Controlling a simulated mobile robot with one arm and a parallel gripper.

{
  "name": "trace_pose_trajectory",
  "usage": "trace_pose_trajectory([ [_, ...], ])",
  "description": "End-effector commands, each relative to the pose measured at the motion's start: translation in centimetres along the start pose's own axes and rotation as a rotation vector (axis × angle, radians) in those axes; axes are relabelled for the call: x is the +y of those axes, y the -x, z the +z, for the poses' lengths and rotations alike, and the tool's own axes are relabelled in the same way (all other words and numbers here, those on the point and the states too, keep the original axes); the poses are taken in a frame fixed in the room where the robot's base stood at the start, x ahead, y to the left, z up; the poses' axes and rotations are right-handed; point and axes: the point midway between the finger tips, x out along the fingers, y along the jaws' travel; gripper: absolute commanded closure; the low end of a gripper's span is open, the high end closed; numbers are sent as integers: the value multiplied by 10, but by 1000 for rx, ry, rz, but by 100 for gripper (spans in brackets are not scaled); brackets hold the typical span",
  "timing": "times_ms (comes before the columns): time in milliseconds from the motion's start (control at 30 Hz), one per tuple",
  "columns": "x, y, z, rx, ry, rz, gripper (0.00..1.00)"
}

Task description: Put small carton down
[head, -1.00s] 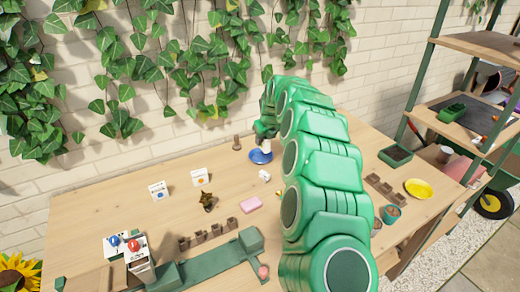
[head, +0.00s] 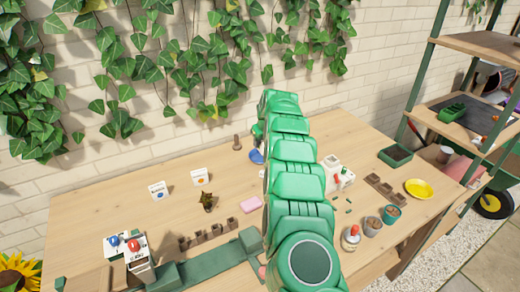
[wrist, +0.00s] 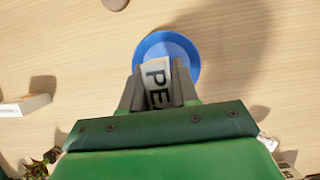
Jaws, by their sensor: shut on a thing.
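My gripper (wrist: 158,92) is shut on a small white carton with dark letters "PE" (wrist: 156,76) in the wrist view. The carton sits between the two grey fingers, over a round blue saucer (wrist: 187,52). I cannot tell whether the carton touches the saucer. In the head view the blue saucer (head: 256,157) shows only partly at the back of the table, behind my green arm. The carton and fingertips are hidden there by my arm.
Right are a white box (head: 338,174), pots (head: 373,226) and a yellow dish (head: 419,189). Bare table lies left of the saucer.

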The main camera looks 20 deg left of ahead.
Motion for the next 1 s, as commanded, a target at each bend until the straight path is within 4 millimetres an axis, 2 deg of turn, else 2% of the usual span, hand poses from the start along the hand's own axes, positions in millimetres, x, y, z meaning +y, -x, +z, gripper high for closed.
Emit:
trace_pose_trajectory([
  [133, -3, -10, 1, 2, 0, -3, 100],
  [600, -5, -20, 5, 1, 1, -1, 100],
  [800, -4, -45, -7, 4, 0, 1, 100],
  [1000, -4, -48, -8, 2, 0, 1, 100],
])
